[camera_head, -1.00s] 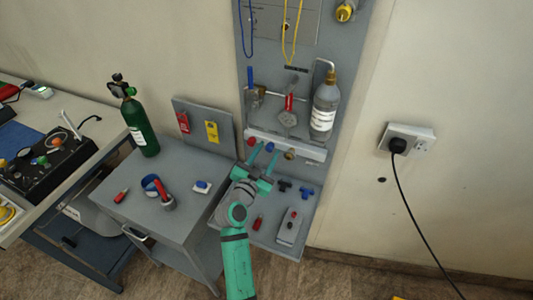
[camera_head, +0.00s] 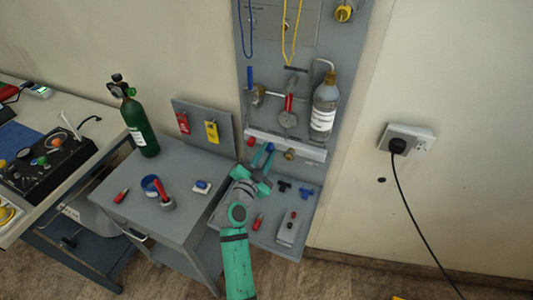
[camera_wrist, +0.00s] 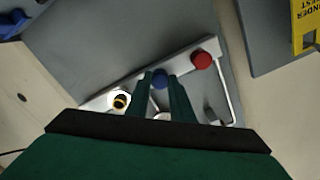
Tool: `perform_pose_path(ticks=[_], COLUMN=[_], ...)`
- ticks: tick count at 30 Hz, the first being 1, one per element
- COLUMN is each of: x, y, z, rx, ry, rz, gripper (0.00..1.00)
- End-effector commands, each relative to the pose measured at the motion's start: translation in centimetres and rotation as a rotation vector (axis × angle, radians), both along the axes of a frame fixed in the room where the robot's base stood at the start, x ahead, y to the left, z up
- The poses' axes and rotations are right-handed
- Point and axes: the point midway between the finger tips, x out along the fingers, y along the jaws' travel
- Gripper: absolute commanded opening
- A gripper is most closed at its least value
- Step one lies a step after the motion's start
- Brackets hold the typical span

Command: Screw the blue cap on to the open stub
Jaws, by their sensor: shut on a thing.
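My gripper (camera_head: 262,155) is at the pale manifold bar (camera_head: 312,153) on the wall panel. Its fingers are shut on the blue cap (camera_wrist: 159,79), which shows between the fingertips in the wrist view. The cap is in line with the bar, between the red cap (camera_wrist: 201,60) and a brass fitting (camera_wrist: 120,100). The stub behind the blue cap is hidden, so I cannot tell how far the cap is seated. In the head view the red cap (camera_head: 250,141) is left of my fingers and the brass fitting (camera_head: 290,154) is right of them.
A grey bottle (camera_head: 325,103) stands above the bar. A grey cabinet (camera_head: 150,215) to the left holds a green cylinder (camera_head: 140,125). A yellow tag (camera_head: 212,131) hangs nearby.

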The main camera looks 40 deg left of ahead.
Motion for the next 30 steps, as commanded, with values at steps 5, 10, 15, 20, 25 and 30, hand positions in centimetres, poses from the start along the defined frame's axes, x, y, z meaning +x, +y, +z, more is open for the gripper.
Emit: perform_pose_path(ticks=[5,10,15,20,25,30], x=[-0.03,-0.03,-0.02,-0.02,-0.02,0.0], y=[0.05,0.05,0.06,0.06,0.04,0.03], z=[-0.02,-0.03,-0.03,-0.03,-0.03,-0.04], rx=[0.063,0.221,0.292,0.293,0.33,0.488], ry=[0.015,0.054,0.071,0.071,0.08,0.118], rz=[0.001,0.002,0.001,0.001,0.001,0.001], gripper=[0.0,0.0,0.0,0.0,0.0,0.0])
